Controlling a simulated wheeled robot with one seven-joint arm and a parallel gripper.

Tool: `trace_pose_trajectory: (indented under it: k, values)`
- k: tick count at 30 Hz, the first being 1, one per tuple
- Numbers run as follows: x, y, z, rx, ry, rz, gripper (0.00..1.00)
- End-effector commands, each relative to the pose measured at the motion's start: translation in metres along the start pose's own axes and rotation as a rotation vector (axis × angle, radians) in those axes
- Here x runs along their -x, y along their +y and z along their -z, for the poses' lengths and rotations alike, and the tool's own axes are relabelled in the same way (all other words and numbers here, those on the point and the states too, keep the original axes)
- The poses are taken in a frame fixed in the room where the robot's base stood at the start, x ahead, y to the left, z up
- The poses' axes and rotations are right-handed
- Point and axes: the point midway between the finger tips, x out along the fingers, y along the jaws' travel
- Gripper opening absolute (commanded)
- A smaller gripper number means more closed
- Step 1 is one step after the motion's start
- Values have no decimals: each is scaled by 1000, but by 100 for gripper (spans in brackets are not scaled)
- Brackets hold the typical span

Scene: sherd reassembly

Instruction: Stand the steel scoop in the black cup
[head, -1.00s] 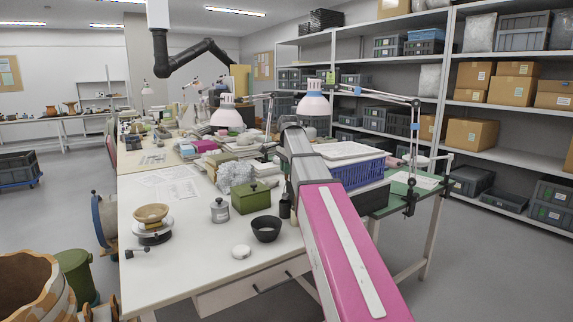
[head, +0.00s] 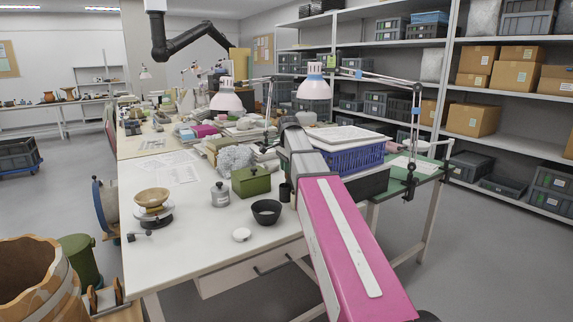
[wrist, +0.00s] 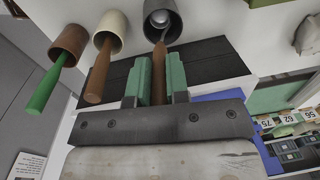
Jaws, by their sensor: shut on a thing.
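The black cup (wrist: 176,32) stands at the top of the wrist view, its mouth toward the camera. The steel scoop (wrist: 158,62) has a brown handle, and its grey metal end shows at the cup's mouth. How far it reaches into the cup I cannot tell. My gripper (wrist: 159,78) has green fingertips and is shut on the scoop's handle, close to the cup. In the head view a dark cup (head: 285,193), seemingly the same one, stands beside the olive green box; my pink arm hides the gripper and scoop there.
A cream cup (wrist: 116,22) with a brown-handled tool and a brown cup (wrist: 70,38) with a green-handled tool stand left of the black cup. A dark board (wrist: 212,60) lies by them. The green box (head: 250,181) and black bowl (head: 266,212) are close by.

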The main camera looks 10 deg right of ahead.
Motion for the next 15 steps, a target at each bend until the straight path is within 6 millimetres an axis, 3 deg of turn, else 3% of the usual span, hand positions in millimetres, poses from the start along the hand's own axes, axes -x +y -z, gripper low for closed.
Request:
trace_pose_trajectory:
  k: [14, 15]
  values:
    - [-5, 0, 0, 0, 0, 0, 0]
    - [-5, 0, 0, 0, 0, 0, 22]
